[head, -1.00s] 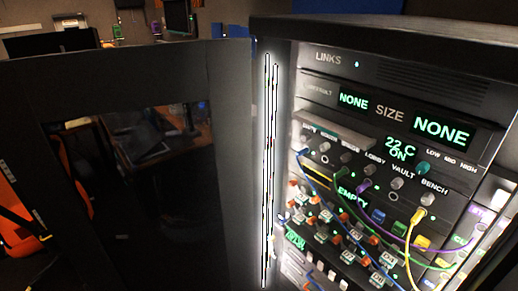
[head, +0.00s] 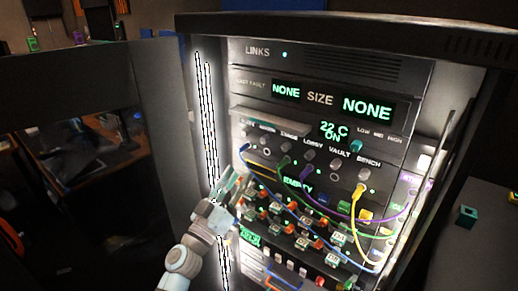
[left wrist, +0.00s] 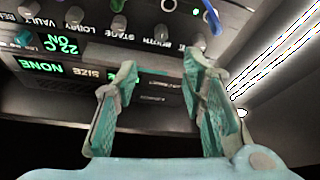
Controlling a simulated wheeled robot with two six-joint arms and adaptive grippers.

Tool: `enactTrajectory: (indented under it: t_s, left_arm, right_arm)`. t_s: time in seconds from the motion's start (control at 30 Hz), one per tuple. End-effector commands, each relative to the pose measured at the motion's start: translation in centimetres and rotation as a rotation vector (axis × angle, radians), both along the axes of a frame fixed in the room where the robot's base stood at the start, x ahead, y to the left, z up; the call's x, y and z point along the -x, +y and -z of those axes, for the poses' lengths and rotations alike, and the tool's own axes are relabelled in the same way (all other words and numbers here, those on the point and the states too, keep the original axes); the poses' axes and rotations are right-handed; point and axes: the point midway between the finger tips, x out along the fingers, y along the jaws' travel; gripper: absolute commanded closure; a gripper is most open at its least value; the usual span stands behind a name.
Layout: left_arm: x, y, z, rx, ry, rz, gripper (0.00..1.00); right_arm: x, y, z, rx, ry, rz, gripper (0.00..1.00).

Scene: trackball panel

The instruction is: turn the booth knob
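The booth knob (head: 266,139) is a small grey knob, second from the left in the upper row of the rack's panel. Its label is small and blurred in the head view. In the left wrist view, the panel appears upside down and the booth knob (left wrist: 160,32) is near the top, beyond the fingertips. My left gripper (head: 233,183) is in front of the rack's left side, lower than the knob row. Its teal fingers (left wrist: 160,72) are apart with nothing between them, and it is not touching the knob. My right gripper is out of view.
The rack (head: 345,25) has an open door (head: 90,75) at left. Blue, green, purple and yellow cables (head: 355,215) hang across the panel below the knobs. A ledge (head: 268,123) juts out just above the knob row. A small teal block (head: 467,216) sits on a dark surface at right.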

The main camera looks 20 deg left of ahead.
Motion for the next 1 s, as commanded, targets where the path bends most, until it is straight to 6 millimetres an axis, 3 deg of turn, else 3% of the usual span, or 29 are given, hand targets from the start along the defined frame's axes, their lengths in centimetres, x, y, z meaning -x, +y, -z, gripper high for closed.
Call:
enactTrajectory:
  t_s: [0.2, 0.4, 0.57, 0.8, 1.0]
  left_arm:
    - [-5.6, -1.6, -2.4, 0.003, -0.002, -0.001, 0.62]
    - [-9.7, -2.7, -3.6, 0.002, 0.002, -0.002, 0.62]
    - [-10.8, -3.0, -4.3, 0.002, 0.005, -0.002, 0.62]
    - [-10.9, -3.0, -4.5, 0.001, 0.004, -0.002, 0.62]
    - [-10.9, -3.0, -4.4, 0.001, 0.004, -0.002, 0.94]
  right_arm:
    - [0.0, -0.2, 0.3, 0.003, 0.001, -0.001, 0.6]
    - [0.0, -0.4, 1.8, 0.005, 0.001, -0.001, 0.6]
    - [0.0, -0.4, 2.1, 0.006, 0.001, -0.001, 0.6]
    - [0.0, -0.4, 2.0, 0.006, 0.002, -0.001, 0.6]
    - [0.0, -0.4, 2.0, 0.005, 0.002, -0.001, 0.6]
